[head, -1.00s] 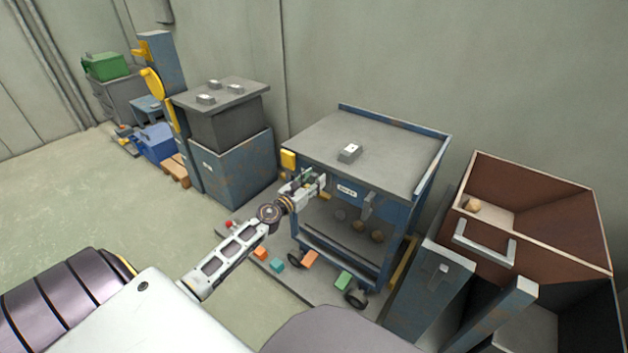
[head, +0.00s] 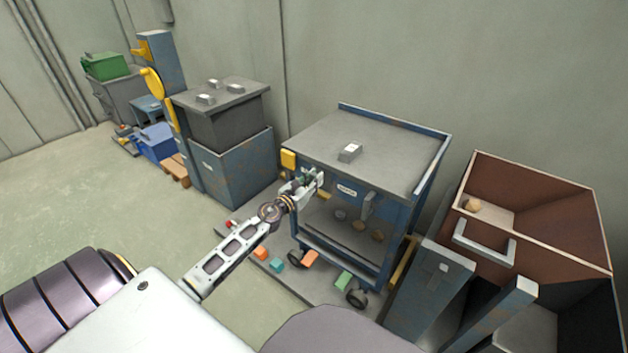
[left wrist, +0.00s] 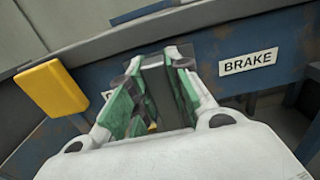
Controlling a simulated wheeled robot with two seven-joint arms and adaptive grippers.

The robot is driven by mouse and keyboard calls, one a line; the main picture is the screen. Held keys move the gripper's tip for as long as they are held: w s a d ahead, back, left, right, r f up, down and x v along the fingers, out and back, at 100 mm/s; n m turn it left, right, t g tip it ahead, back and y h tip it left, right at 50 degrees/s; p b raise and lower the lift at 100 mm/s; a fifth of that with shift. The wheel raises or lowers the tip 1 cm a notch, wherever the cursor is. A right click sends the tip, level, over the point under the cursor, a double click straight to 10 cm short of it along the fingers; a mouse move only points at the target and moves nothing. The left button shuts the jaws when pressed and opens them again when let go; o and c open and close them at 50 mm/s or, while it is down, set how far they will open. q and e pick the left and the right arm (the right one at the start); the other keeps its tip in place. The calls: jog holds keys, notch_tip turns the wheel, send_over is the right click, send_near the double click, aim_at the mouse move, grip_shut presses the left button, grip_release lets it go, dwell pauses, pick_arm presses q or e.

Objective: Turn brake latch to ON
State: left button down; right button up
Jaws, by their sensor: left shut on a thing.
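The blue cart (head: 437,165) with a grey top stands against the wall. Its front panel bears a white BRAKE label (head: 347,190), also readable in the left wrist view (left wrist: 248,62). My left gripper (head: 316,180) is at this panel, just left of the label. In the left wrist view its green-padded fingers (left wrist: 158,98) are shut on a dark grey upright piece (left wrist: 160,84), seemingly the brake latch. The fingers hide much of it, so its exact setting cannot be told. A small yellow part (head: 325,196) shows just below the gripper. My right gripper is out of view.
A yellow block (head: 288,159) sits at the cart's left front corner, left of the gripper in the left wrist view (left wrist: 52,88). A grey lever (head: 369,204) hangs right of the label. An open brown-lined bin (head: 560,205) stands at right. Coloured blocks lie on the low platform.

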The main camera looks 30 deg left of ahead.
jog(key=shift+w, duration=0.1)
pick_arm(q)
jog(key=shift+a+n, duration=0.15)
jog(key=shift+n, duration=0.45)
jog(key=n, duration=0.2)
jog(key=a+n, duration=0.1)
jog(key=n, duration=0.1)
jog(key=shift+f+n+p, duration=0.15)
jog(key=shift+n+p, duration=0.25)
jog(key=n+p, duration=0.1)
jog(key=n, duration=0.3)
jog(key=f+n+p, duration=0.1)
jog(key=n+p, duration=0.1)
jog(key=n, duration=0.2)
jog(key=a+f+n+p, duration=0.1)
jog(key=n+p, duration=0.1)
jog(key=n, duration=0.2)
jog(key=shift+a+f, duration=0.1)
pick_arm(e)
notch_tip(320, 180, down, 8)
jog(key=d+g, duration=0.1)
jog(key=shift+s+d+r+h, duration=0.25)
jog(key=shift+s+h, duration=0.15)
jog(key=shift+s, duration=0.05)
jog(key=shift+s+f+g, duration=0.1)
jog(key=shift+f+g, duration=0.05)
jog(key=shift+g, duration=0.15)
